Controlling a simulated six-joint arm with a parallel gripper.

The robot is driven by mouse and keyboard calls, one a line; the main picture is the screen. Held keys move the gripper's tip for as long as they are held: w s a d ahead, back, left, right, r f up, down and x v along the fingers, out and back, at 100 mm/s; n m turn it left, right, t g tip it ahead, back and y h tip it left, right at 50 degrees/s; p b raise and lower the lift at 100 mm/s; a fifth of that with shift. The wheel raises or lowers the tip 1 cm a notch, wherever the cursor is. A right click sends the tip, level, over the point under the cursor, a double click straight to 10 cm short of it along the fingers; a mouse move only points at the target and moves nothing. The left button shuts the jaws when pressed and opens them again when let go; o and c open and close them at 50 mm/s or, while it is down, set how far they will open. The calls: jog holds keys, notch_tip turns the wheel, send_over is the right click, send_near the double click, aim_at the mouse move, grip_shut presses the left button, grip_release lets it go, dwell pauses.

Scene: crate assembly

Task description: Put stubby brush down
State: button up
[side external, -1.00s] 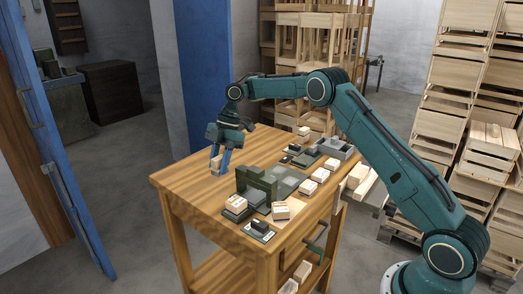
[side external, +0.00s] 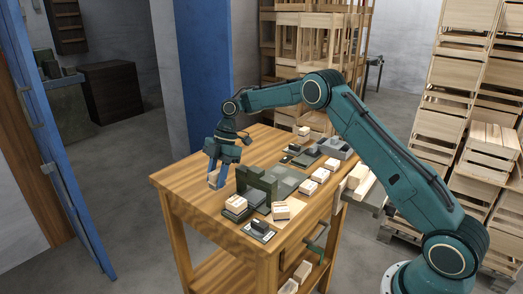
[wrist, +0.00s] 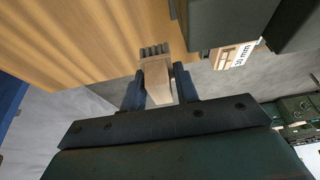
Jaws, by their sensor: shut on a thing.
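The stubby brush (wrist: 158,80) has a pale wooden body and a tuft of dark bristles at its far end in the wrist view. My gripper (wrist: 159,88) is shut on its body, with one blue finger on each side. In the side view my gripper (side external: 215,181) points down over the left part of the wooden table (side external: 180,182). There the brush shows only as a small pale patch (side external: 212,180) between the fingers. I cannot tell whether it touches the tabletop.
A dark green fixture (side external: 257,183) stands just right of my gripper. A wooden block on a dark base (side external: 236,203) and another labelled block (side external: 281,211) stand near the front. A grey tray (side external: 335,148) is at the back right. The table's left side is bare.

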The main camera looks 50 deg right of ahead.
jog(key=shift+f, duration=0.1)
jog(key=shift+f, duration=1.9)
jog(key=shift+f, duration=0.1)
jog(key=o, duration=0.9)
jog(key=shift+v, duration=3.9)
